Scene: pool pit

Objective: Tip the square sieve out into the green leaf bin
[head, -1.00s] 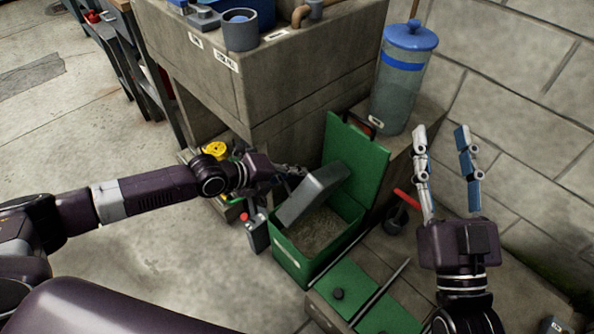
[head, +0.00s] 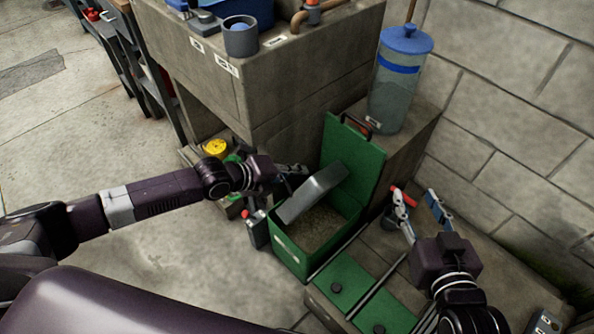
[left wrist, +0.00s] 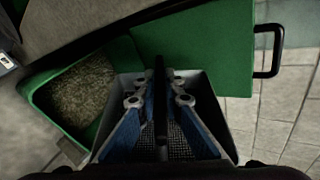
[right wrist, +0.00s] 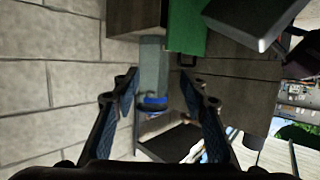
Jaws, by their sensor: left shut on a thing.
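The square sieve (head: 313,190), a grey box shape, is tilted over the open green leaf bin (head: 287,253). My left gripper (head: 292,172) is shut on the sieve at its upper left side. In the left wrist view the gripper (left wrist: 160,95) grips a dark bar across the sieve (left wrist: 215,90), whose mesh floor shows between the fingers and looks bare there. Brown-green litter lies in the bin (left wrist: 40,95). The bin's lid (head: 352,160) stands raised behind. My right gripper (head: 418,203) is open and empty, right of the bin; it also shows in the right wrist view (right wrist: 165,95).
A blue-lidded clear canister (head: 400,85) stands on a concrete ledge behind the bin. A concrete block (head: 260,85) bears a grey pot (head: 240,38). A grey can (head: 256,230) stands left of the bin. Green panels (head: 345,290) lie in front. Open floor is at left.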

